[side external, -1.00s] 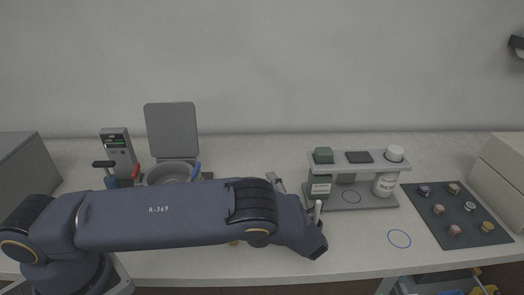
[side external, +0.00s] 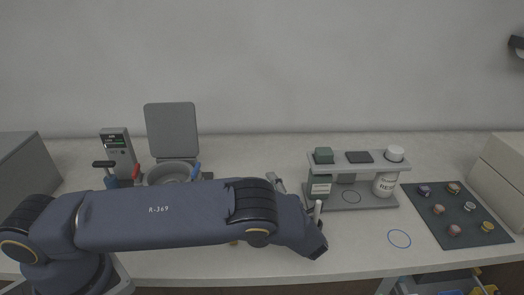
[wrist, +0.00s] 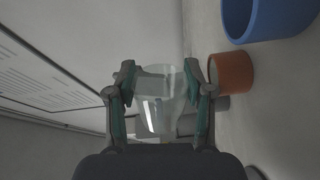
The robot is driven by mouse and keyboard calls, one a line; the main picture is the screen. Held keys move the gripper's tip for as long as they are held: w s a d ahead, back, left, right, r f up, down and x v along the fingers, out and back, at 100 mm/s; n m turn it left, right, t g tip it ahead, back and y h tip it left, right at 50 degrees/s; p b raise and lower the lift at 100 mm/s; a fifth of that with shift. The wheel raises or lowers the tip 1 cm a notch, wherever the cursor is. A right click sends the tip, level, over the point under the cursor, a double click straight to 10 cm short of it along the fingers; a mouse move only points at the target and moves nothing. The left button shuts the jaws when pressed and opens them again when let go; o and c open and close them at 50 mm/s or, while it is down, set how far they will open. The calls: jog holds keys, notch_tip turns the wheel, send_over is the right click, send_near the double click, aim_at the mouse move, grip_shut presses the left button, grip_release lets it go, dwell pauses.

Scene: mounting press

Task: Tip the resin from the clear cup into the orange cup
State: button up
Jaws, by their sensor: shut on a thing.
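In the wrist view my gripper (wrist: 162,92) is shut on the clear cup (wrist: 158,105), with a dark finger on each side of it. The cup is see-through with bright glints; I cannot make out the resin in it or its level. The orange cup (wrist: 232,74) is just right of the right finger in that view, close to the clear cup but apart from it. In the side external view my arm hides the gripper and the clear cup.
A blue container (wrist: 268,18) is beside the orange cup in the wrist view. In the side external view a grey rack (side external: 345,202) with jars stands right of my wrist. A dark mat (side external: 453,214) with small pieces lies further right. A press (side external: 172,170) is behind my arm.

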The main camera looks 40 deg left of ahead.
dwell(0.4)
notch_tip(320, 180, up, 5)
jog(key=shift+r, duration=0.1)
notch_tip(320, 180, down, 5)
jog(key=shift+r, duration=0.15)
jog(key=shift+f+n, duration=0.25)
jog(key=shift+n, duration=0.05)
jog(key=n, duration=0.2)
jog(key=s+n, duration=0.1)
jog(key=n, duration=0.1)
jog(key=shift+a, duration=0.15)
jog(key=n, duration=0.3)
jog(key=shift+s+a+r+n, duration=0.15)
jog(key=shift+s+r+n, duration=0.1)
jog(key=shift+s+n, duration=0.15)
jog(key=n, duration=0.2)
jog(key=r+n, duration=0.2)
jog(key=n, duration=0.1)
jog(key=shift+s+a+n, duration=0.15)
jog(key=shift+s+n, duration=0.15)
jog(key=shift+s, duration=0.05)
jog(key=n, duration=0.2)
jog(key=r+n, duration=0.1)
jog(key=n, duration=0.1)
jog(key=r+n, duration=0.1)
jog(key=shift+a+n, duration=0.1)
jog(key=shift+n, duration=0.3)
